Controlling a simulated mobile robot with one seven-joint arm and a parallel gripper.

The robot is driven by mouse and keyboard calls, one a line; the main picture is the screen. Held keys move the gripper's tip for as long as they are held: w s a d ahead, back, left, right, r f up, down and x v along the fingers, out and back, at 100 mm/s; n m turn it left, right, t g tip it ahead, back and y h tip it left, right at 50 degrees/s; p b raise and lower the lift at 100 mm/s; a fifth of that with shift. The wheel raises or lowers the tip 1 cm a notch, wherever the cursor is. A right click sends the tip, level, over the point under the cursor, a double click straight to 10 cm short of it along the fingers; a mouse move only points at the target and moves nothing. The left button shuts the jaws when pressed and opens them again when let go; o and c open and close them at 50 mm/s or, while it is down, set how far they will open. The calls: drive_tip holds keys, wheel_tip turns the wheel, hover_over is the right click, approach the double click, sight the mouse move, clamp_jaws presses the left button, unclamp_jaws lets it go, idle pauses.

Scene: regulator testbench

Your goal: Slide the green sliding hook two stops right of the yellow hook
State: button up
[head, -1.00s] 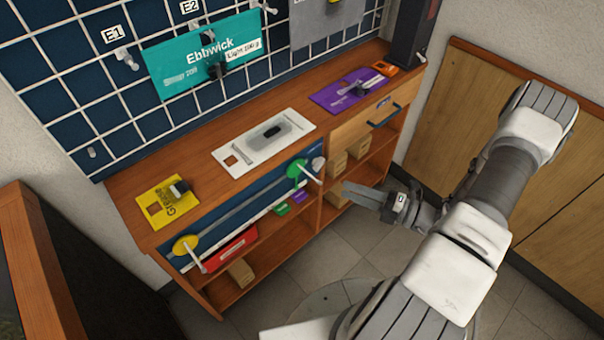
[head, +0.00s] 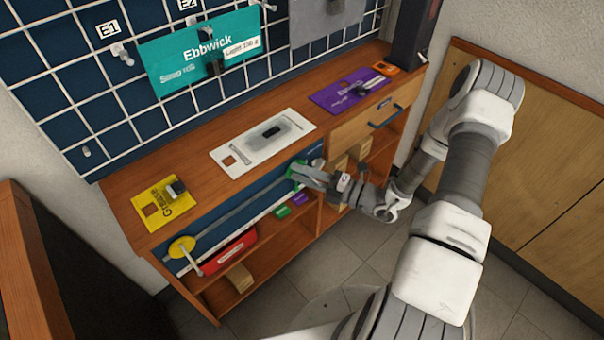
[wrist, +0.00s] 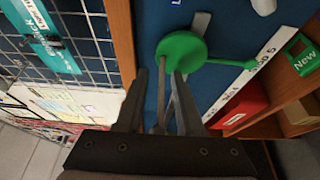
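The green sliding hook (head: 293,170) is at the right part of the rail on the blue front panel. In the wrist view its green disc (wrist: 182,48) is just beyond my fingertips, with a green pointer reaching toward the white strip at "STOP 5". The yellow hook (head: 181,247) is at the rail's left end, with a pale prong pointing down right. My gripper (head: 300,172) is at the green hook and hides its prong in the head view. In the wrist view its fingers (wrist: 164,84) are apart, with pale rod parts between them; contact is unclear.
The grey rail (head: 235,212) runs between the hooks. Below are shelves with a red box (head: 230,252), small green and purple boxes and wooden blocks. On the bench top lie a yellow card (head: 160,205), a white plate (head: 240,155) and a purple card (head: 345,92).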

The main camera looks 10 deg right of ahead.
clamp_jaws()
drive_tip(key=shift+s+f, duration=0.15)
drive_tip(key=shift+f, duration=0.1)
idle(1.1)
